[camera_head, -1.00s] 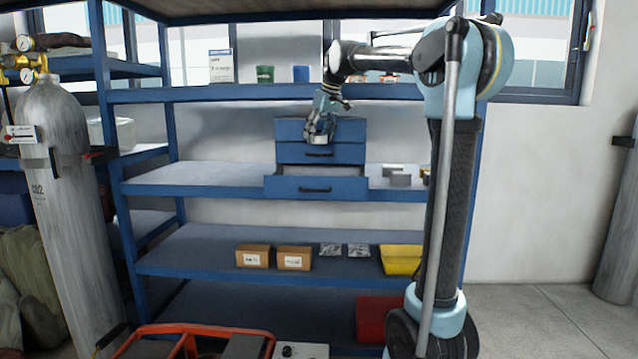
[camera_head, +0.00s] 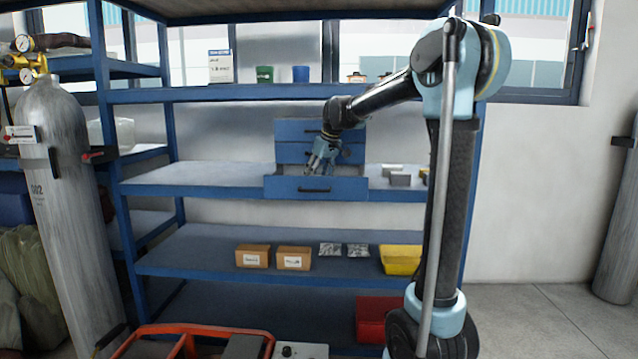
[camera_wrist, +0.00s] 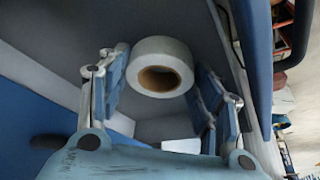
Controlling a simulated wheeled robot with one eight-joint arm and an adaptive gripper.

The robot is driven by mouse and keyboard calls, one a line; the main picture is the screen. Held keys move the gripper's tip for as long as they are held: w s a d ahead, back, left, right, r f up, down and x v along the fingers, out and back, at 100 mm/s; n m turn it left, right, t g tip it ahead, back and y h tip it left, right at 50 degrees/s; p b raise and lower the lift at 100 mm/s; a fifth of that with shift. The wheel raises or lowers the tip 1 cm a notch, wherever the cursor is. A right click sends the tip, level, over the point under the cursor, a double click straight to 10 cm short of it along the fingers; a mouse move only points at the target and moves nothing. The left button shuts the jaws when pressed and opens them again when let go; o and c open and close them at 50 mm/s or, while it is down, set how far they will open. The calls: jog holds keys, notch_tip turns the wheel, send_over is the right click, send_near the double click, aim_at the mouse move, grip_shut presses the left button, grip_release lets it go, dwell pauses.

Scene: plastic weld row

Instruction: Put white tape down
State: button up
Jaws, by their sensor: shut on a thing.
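The white tape (camera_wrist: 160,50) is a white roll with a brown core. In the wrist view it sits between the two fingers of my gripper (camera_head: 318,170), which is shut on it. In the head view the tape cannot be made out. My gripper points down at the pulled-out bottom drawer (camera_head: 316,188) of the blue drawer unit (camera_head: 291,131). Its fingertips are at or just above the drawer's opening; I cannot tell whether the tape touches the drawer floor.
The drawer unit stands on a blue shelf (camera_head: 190,174). Grey blocks (camera_head: 400,179) lie to its right. Green (camera_head: 264,74) and blue (camera_head: 301,74) cups stand on the shelf above. Cardboard boxes (camera_head: 253,256) and a yellow bin (camera_head: 400,260) are below. The shelf left of the drawers is clear.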

jog(key=shift+f, duration=0.75)
jog(key=o, duration=0.8)
jog(key=shift+f, duration=0.1)
jog(key=shift+c, duration=0.2)
jog(key=v, duration=1.2)
jog(key=shift+s, duration=0.1)
